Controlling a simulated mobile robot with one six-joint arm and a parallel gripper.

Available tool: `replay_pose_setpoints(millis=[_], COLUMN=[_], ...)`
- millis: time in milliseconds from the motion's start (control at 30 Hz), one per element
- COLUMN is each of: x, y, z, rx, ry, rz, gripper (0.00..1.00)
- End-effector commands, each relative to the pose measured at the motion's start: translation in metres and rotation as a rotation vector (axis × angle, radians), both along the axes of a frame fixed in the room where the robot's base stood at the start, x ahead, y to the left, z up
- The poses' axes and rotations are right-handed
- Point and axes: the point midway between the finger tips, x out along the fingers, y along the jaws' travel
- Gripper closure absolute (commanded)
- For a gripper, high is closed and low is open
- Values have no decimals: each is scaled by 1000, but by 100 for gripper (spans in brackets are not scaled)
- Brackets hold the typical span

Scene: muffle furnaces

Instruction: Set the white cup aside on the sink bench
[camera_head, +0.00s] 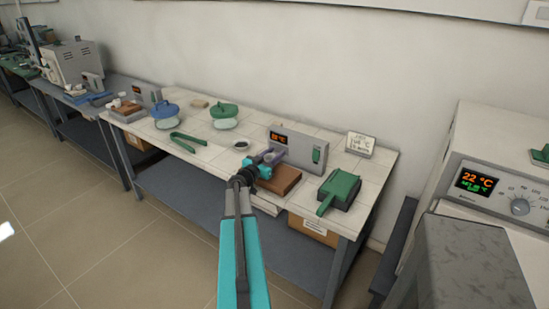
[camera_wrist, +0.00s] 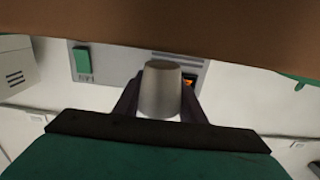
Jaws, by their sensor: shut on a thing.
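The white cup (camera_wrist: 160,88) looks pale grey in the wrist view and sits between the two dark fingers of my gripper (camera_wrist: 161,104). My gripper is shut on it. In the head view my gripper (camera_head: 271,158) is over the tiled bench, by a brown block (camera_head: 284,181) and in front of a grey control box (camera_head: 297,146) with an orange display. The cup is too small and covered to make out there. The brown block also fills the top of the wrist view (camera_wrist: 160,22). I cannot make out a sink in either view.
The tiled bench (camera_head: 215,152) also holds green tongs (camera_head: 187,140), a small dark dish (camera_head: 241,145), a blue-lidded pot (camera_head: 166,114), a green-lidded pot (camera_head: 224,115), a green device (camera_head: 340,190) and a sign (camera_head: 360,144). A furnace (camera_head: 497,190) reading 22 °C stands at right.

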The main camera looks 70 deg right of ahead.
Motion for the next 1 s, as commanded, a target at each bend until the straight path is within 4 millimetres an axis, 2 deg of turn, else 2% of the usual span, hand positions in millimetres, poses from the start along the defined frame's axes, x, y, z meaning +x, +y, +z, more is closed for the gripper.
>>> replay_pose_setpoints(millis=[300,867,900,1000], x=[0,0,0,0], y=[0,0,0,0], z=[-17,-22,-23,-22], rx=[0,-1,-1,-1], ry=[1,0,0,0], rz=[0,1,1,1], gripper=[89,89,62,45])
